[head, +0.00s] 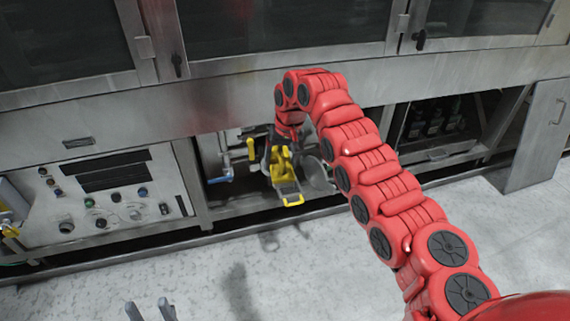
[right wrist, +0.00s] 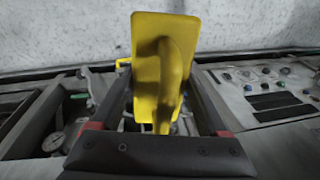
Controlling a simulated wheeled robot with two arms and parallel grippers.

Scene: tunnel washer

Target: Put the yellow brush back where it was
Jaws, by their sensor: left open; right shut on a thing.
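The yellow brush (head: 280,160) is in my right gripper at the opening under the steel machine in the head view. In the right wrist view, the brush (right wrist: 148,90) shows as a flat yellow plate with a handle, between the fingers of my right gripper (right wrist: 160,122). The gripper is shut on it; the exact contact is partly hidden. A grey piece with a yellow loop (head: 294,203) shows just below the brush in the head view; I cannot tell whether they touch. My left gripper (head: 150,312) is open and empty at the bottom edge, over the floor.
A control panel (head: 100,195) is left of the opening. Blue valve piping (head: 222,178) and a yellow lever (head: 251,150) are beside the brush. A steel beam (head: 240,88) runs above. A steel door (head: 535,130) stands out at right. The grey floor is clear in front.

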